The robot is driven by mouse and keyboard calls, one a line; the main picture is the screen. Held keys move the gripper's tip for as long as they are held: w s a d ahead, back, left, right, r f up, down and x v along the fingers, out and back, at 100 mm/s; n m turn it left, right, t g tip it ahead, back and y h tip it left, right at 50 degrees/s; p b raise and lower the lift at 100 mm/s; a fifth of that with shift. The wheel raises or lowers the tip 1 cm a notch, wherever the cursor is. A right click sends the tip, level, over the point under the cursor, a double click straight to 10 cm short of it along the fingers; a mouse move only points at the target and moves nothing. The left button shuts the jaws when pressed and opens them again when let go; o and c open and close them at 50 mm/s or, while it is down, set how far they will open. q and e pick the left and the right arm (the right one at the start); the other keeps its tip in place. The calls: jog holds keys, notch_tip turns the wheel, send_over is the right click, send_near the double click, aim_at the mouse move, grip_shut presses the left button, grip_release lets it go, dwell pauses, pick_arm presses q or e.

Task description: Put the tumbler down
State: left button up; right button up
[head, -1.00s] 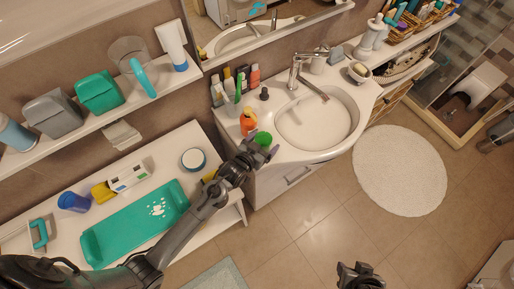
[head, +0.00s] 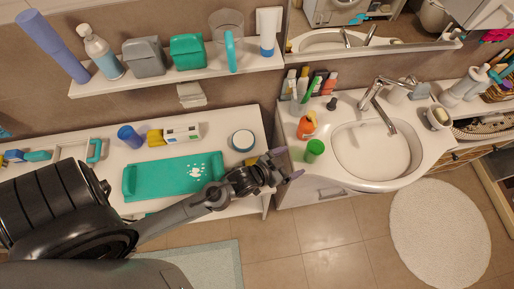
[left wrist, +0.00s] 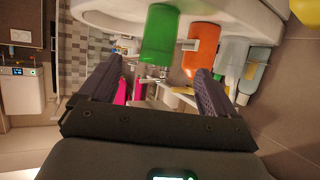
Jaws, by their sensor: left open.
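The green tumbler (head: 314,150) stands on the left front part of the white sink counter. My left gripper (head: 287,165) is open and empty, just left of the tumbler, with its fingers pointing towards it. In the left wrist view the tumbler (left wrist: 160,33) shows past the open fingertips, with a gap between it and the fingers. My right gripper is not in view.
An orange bottle (head: 306,125) stands just behind the tumbler, with several small bottles near the wall. The sink basin (head: 375,150) is to the right. Left is a white bench with a teal tray (head: 150,180) and a round tin (head: 242,140).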

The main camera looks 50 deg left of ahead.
pick_arm(q)
jog(key=s+a+r+g+y, duration=0.1)
jog(key=s+g, duration=0.3)
jog(key=s, duration=0.4)
jog(key=s+a+r+g, duration=0.1)
jog(key=s+a+g, duration=0.1)
jog(key=s+g, duration=0.3)
jog(key=s, duration=0.4)
jog(key=shift+a+r+y, duration=0.2)
jog(key=shift+a+y, duration=0.05)
jog(key=shift+y, duration=0.15)
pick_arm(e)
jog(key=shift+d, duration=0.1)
pick_arm(q)
jog(key=shift+s, duration=0.1)
